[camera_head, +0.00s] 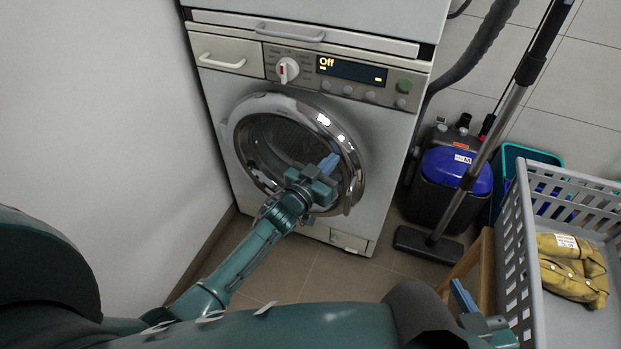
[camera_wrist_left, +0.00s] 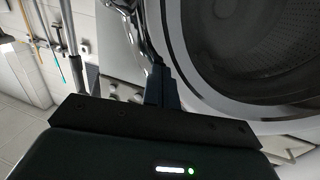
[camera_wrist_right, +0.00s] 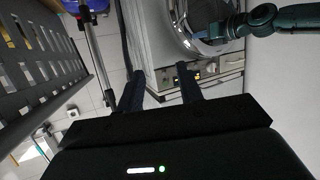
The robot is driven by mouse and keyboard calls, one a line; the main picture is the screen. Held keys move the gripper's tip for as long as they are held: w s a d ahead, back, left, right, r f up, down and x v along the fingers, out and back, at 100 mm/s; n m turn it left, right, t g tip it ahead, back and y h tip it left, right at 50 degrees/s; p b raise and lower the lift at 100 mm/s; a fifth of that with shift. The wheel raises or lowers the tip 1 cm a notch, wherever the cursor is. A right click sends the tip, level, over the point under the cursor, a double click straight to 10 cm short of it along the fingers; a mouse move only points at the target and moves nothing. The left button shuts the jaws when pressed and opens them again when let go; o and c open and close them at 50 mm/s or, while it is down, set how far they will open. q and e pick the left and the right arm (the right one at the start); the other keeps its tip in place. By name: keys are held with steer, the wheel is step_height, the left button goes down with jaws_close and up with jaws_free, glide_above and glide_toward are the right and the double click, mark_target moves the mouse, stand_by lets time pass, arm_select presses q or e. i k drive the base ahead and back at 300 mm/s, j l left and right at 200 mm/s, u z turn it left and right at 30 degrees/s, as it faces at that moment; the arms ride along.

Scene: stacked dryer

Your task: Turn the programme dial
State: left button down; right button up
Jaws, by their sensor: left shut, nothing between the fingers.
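The programme dial (camera_head: 287,70) is a round white knob with a red mark, on the machine's front panel left of the display (camera_head: 351,70). The display reads "Off". My left gripper (camera_head: 329,164) is shut and empty in front of the round door (camera_head: 295,150), below the dial and apart from it. Its closed fingers also show in the left wrist view (camera_wrist_left: 162,86), beside the door's rim. My right gripper (camera_head: 463,296) is low at the front right, far from the dial. In the right wrist view its fingers (camera_wrist_right: 160,85) are spread with nothing between them.
A grey crate (camera_head: 520,255) with a folded yellow cloth (camera_head: 572,268) stands at the right on a wooden stool. A blue-topped vacuum cleaner (camera_head: 455,172) and its tube stand right of the machine. A drawer handle (camera_head: 222,62) is left of the dial. A white wall bounds the left.

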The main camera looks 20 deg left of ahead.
mark_target(287, 69)
steer(key=k, duration=0.25)
steer(key=k+j, duration=0.2)
steer(key=k, duration=0.25)
steer(key=k+j, duration=0.2)
steer(key=k, duration=0.3)
